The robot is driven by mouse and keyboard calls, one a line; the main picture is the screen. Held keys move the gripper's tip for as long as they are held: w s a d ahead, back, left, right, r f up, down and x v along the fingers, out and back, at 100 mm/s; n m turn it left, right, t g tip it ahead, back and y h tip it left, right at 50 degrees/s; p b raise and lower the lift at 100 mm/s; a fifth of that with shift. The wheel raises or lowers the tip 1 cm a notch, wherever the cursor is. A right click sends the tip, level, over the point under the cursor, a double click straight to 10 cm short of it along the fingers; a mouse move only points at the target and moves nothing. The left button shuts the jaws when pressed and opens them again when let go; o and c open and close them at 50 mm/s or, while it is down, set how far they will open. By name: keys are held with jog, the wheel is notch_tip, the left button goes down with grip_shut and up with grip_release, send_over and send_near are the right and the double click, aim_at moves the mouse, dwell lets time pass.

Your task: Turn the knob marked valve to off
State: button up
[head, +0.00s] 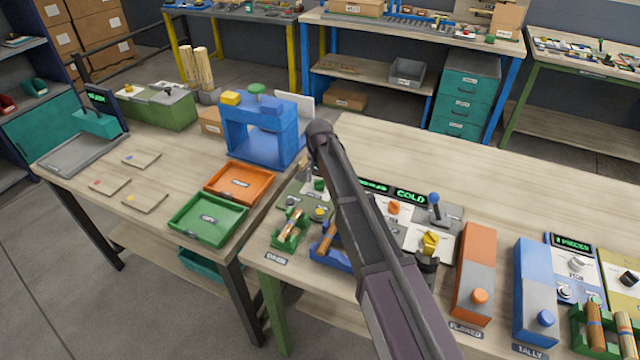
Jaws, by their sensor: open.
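No label reading "valve" can be made out. Near the middle of the right table, an orange knob (393,208) sits on a light panel below a green-lit display reading COLD (410,195). A yellow knob (430,242) is just right of my arm, and a blue-topped lever (435,205) stands behind it. A grey knob (576,264) and a dark knob (630,278) sit on panels at the far right. Knob markings are too small to read. My dark arm crosses the table and hides part of the panels. I cannot make out my gripper's fingers.
An orange block with a button (474,262) and a blue one (533,270) stand on the right. Green (208,222) and orange trays (240,170) and a blue frame (262,130) are on the left table. The right table's back half is clear.

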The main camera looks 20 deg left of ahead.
jog(key=c, duration=1.1)
jog(key=shift+d, duration=0.2)
jog(key=shift+c, duration=0.3)
jog(key=shift+a, duration=0.15)
